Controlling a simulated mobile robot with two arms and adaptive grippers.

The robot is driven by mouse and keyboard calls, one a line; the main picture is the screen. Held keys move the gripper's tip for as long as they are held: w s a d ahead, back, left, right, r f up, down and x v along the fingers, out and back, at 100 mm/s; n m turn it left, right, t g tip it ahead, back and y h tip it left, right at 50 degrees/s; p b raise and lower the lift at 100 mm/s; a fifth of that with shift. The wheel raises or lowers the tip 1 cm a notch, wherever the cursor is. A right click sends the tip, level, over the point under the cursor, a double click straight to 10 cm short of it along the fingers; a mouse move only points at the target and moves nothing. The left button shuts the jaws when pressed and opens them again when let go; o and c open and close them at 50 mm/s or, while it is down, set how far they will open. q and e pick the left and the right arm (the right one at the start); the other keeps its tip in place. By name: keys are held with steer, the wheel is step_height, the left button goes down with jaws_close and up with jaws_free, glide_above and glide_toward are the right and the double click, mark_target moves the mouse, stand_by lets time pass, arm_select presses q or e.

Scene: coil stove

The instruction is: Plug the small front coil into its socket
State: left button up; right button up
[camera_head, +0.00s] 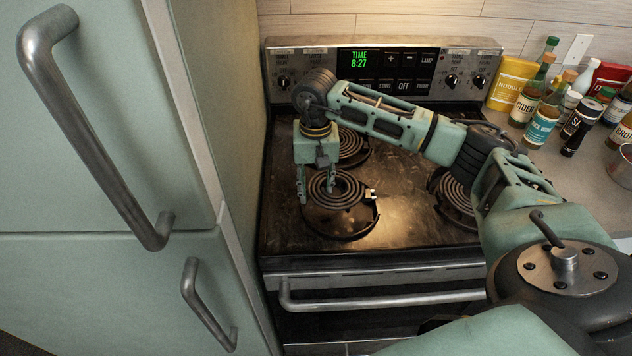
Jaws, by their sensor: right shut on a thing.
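The small front coil (337,199) is a dark spiral over the round front-left burner well (341,233) of the stove. It looks offset toward the back of the well, and I cannot tell whether it touches the bowl. A pale socket (370,194) shows at the right edge of the well. The coil's plug ends are too small to make out. My right gripper (317,194) points down from above and is shut on the coil at its left part. The left gripper is not in view.
Other coils sit at the back left (349,143) and at the right (458,192), partly behind my right arm. A control panel (380,70) stands behind. A fridge with handles (95,130) borders the left; bottles (545,115) crowd the right counter.

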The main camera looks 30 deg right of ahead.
stand_by(0.3)
steer(key=shift+b, duration=0.3)
stand_by(0.7)
steer(key=shift+b, duration=0.3)
steer(key=shift+f+b, duration=2.1)
steer(key=shift+f, duration=0.4)
steer(key=shift+s+f, duration=0.1)
steer(key=shift+s, duration=0.1)
